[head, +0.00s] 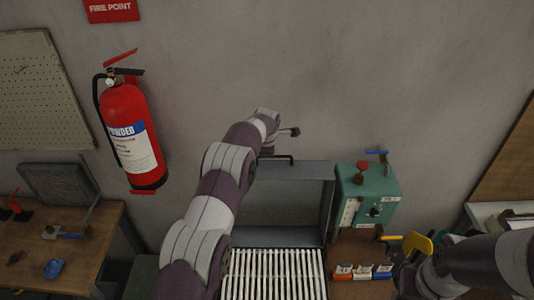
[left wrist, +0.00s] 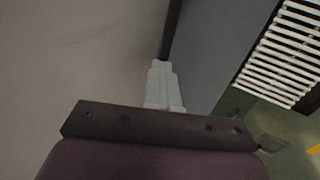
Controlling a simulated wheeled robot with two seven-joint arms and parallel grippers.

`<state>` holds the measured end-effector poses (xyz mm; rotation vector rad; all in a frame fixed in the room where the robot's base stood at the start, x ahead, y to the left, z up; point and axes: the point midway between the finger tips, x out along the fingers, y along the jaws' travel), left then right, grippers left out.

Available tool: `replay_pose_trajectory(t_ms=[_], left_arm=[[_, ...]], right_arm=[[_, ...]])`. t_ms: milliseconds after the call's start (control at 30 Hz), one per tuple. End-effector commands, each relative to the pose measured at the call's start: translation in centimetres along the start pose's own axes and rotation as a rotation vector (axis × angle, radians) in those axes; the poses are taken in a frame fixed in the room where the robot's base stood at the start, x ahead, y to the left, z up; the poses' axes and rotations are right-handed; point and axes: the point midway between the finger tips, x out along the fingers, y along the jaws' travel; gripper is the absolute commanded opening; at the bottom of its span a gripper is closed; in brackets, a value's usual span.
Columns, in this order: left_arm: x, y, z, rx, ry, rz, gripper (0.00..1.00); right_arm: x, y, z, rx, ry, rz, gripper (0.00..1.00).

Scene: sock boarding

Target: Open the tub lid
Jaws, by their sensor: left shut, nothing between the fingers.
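The tub (head: 321,285) stands at the bottom middle of the head view, with a rack of white slats (head: 270,272) in its mouth. Its grey lid (head: 282,213) stands raised at the back, near the wall, with a dark handle (head: 284,157) on its upper edge. My left arm reaches up past the lid's left side. In the head view its fingers cannot be made out. In the left wrist view my left gripper (left wrist: 163,68) is shut and empty, close beside a grey panel that looks like the lid (left wrist: 212,50); contact cannot be told. My right gripper is not seen.
A green control box (head: 367,195) with a red knob stands right of the lid. Small orange, white and blue items (head: 363,271) and a yellow-handled tool (head: 418,244) lie right of the tub. A fire extinguisher (head: 130,135) hangs on the wall, above a wooden bench (head: 75,250).

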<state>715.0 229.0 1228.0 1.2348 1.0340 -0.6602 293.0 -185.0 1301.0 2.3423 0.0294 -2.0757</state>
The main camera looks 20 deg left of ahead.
Motion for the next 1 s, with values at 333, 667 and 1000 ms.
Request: replay_pose_trajectory(t_ms=[333, 667, 1000], left_arm=[[0.64, -0.79, 0.20, 0.002, 0.000, -0.018, 0.00], [0.82, -1.02, 0.17, 0.002, 0.001, -0.024, 0.00], [0.95, -1.18, 0.13, 0.002, 0.002, -0.028, 0.00]], right_arm=[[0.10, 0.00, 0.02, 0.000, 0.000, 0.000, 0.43], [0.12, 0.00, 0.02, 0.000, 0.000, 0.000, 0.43], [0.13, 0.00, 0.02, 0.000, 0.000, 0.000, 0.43]])
